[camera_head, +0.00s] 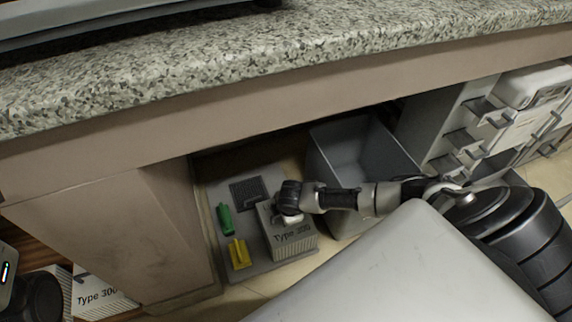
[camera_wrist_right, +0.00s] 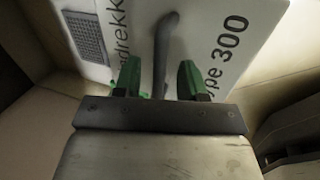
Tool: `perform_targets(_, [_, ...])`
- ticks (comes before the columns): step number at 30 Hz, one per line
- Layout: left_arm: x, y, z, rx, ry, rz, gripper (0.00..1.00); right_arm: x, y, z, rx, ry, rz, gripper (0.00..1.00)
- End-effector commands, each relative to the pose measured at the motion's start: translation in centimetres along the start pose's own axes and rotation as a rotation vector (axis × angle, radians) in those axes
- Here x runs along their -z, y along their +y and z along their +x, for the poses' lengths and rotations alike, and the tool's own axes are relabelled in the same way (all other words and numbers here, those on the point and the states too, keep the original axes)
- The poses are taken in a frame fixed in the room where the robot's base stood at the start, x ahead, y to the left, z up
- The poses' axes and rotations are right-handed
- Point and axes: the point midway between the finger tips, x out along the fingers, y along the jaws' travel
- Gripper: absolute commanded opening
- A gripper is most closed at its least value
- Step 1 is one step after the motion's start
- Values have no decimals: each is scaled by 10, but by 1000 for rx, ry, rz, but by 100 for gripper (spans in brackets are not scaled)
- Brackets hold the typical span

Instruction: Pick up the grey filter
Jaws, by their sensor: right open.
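The grey filter (camera_head: 291,239) is a pale box with ribbed sides, marked "Type 300". It stands on a grey base under the counter. My right gripper (camera_head: 287,212) is over its top, which hides part of it. In the right wrist view the filter's labelled face (camera_wrist_right: 200,40) has a grey bar handle (camera_wrist_right: 163,50). The green fingertips of my right gripper (camera_wrist_right: 161,82) are apart, one on each side of the handle, with gaps visible. My left gripper's fingers do not show.
The grey base (camera_head: 276,270) also bears a green piece (camera_head: 225,218), a yellow piece (camera_head: 239,254) and a dark grille (camera_head: 248,192). A grey bin (camera_head: 340,160) stands close on the right. The counter (camera_head: 250,65) overhangs. Another "Type 300" box (camera_head: 103,298) is at lower left.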

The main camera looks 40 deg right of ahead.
Motion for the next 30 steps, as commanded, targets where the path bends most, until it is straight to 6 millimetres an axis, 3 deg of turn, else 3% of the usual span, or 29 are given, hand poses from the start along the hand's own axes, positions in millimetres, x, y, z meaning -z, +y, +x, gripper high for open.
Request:
perform_targets(10, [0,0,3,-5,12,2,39,0,0,5,0,1,0,40])
perform_targets(18, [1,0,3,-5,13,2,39,0,0,5,0,1,0,0])
perform_targets(30, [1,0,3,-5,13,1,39,0,0,5,0,1,0,0])
